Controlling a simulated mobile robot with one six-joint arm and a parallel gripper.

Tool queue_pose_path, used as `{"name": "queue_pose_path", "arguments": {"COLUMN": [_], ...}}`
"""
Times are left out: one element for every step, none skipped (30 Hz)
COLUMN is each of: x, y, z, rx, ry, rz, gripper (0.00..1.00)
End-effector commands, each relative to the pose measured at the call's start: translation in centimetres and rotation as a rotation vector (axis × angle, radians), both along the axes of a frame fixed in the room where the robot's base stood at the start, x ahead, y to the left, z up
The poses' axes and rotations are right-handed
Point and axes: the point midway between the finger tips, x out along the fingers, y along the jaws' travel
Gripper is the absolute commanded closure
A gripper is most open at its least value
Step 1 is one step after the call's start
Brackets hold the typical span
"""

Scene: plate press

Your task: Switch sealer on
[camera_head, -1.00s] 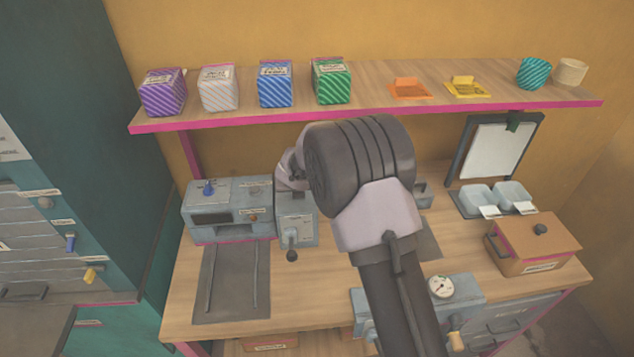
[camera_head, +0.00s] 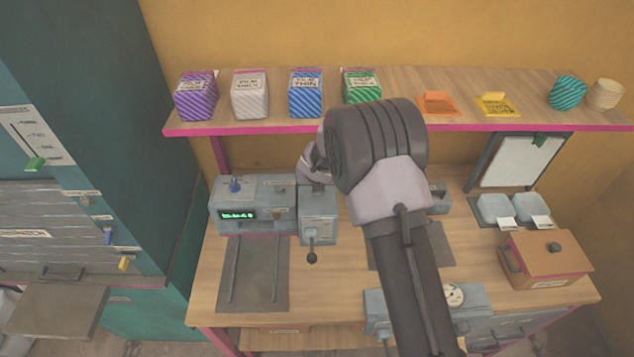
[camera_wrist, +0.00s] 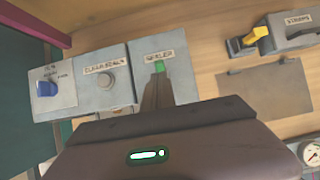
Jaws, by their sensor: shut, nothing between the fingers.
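The sealer is a grey unit; its box with the SEALER label (camera_wrist: 170,64) shows in the wrist view. A small green piece (camera_wrist: 159,66) sits below that label, at my fingertips; whether it is a switch or a lamp I cannot tell. My gripper (camera_wrist: 157,80) is shut and empty, its tips over or against that piece. Left of it are a round grey knob (camera_wrist: 108,79) and a blue knob (camera_wrist: 47,88). In the head view the unit's display (camera_head: 238,215) is lit green, below the blue knob (camera_head: 235,185). My arm hides the gripper tips there.
A box with a black-knobbed lever (camera_head: 312,240) adjoins the display unit. A dark mat with rails (camera_head: 253,275) lies in front. A shelf (camera_head: 220,129) with several striped boxes runs above. A yellow-levered device (camera_wrist: 257,36) stands right. A lidded wooden box (camera_head: 545,262) is far right.

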Motion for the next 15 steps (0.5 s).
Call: {"name": "queue_pose_path", "arguments": {"x": [0.0, 0.0, 0.0, 0.0, -0.1, -0.2, -0.3, -0.5, -0.9, -1.2, -1.6, -2.1, -2.5, -2.9, -3.4], "y": [0.0, 0.0, 0.0, 0.0, 0.0, 0.0, 0.0, 0.0, 0.0, 0.0, 0.0, 0.0, 0.0, 0.0, 0.0], "z": [-0.1, -0.1, -0.1, 0.0, 0.0, 0.3, 0.6, 1.0, 1.6, 2.2, 2.8, 3.8, 4.5, 5.1, 6.0], "rx": [0.000, 0.000, 0.000, 0.000, 0.000, 0.000, 0.000, 0.000, -0.001, -0.001, -0.001, 0.000, 0.000, 0.000, 0.000], "ry": [0.000, 0.000, 0.000, 0.000, 0.000, 0.000, 0.000, -0.001, -0.001, -0.002, -0.001, -0.002, -0.001, -0.001, -0.001], "rz": [0.000, 0.000, 0.000, 0.000, 0.000, 0.000, 0.000, 0.000, 0.001, 0.001, 0.001, 0.000, 0.000, 0.000, 0.000], "gripper": [1.00, 1.00, 1.00, 1.00, 1.00, 1.00, 1.00, 1.00, 1.00, 1.00, 1.00, 1.00, 1.00, 1.00, 1.00]}}
